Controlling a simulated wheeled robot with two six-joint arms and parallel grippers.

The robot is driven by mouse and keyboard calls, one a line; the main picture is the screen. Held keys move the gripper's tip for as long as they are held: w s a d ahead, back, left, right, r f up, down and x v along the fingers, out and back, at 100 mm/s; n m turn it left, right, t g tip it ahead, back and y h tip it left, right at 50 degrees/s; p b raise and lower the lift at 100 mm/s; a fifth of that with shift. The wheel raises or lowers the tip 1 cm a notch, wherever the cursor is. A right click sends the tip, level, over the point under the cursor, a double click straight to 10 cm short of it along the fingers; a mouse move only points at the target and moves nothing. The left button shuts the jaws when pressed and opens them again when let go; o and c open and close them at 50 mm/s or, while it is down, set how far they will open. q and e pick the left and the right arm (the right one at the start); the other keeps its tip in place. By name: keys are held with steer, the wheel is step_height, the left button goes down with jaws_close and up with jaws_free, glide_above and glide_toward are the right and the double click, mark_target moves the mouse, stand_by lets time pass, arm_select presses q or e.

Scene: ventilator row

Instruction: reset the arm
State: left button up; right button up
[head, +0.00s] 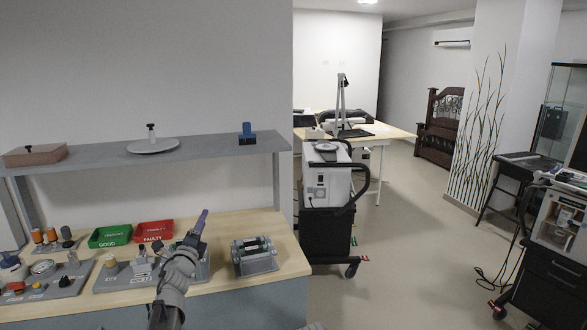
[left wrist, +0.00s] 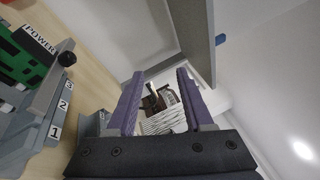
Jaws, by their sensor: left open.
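My left arm comes up from the bottom of the head view over the wooden bench. My left gripper (head: 202,218) points up and away above the bench, between the red bin and the grey rack. In the left wrist view its two purple fingers (left wrist: 160,78) stand apart with nothing between them. Through the gap the distant dark bench and floor show. My right gripper is not in view.
The wooden bench (head: 287,262) carries a green bin (head: 110,237), a red bin (head: 153,231), a grey rack (head: 255,257) and several small fixtures. A grey shelf (head: 200,145) runs above. Ventilator carts (head: 327,185) stand right of the bench, with open floor between.

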arm_select(q)
steer(key=s+d+f+n+g+y+p, duration=0.2)
steer(key=s+d+f+n+g, duration=0.4)
steer(key=s+f+n, duration=0.15)
steer(key=s+d+f+n+g+y+p, duration=0.1)
steer(key=s+d+f+n+g+y, duration=0.1)
steer(key=s+d+f+n+g, duration=0.6)
steer(key=s+d+f+g, duration=0.1)
steer(key=s, duration=0.5)
steer(key=s+d+f+n+g+h+p, duration=0.1)
steer(key=s+d+f+n+g, duration=0.1)
steer(key=s, duration=0.6)
steer(key=s+d+f+n+g+p, duration=0.1)
steer(key=s+d+f+g, duration=0.1)
steer(key=s, duration=0.5)
steer(key=d+g, duration=0.1)
steer(key=d, duration=0.1)
steer(key=shift+s+d, duration=0.35)
steer(key=shift+s, duration=0.05)
steer(key=shift+f+n, duration=0.1)
steer(key=shift+n, duration=0.15)
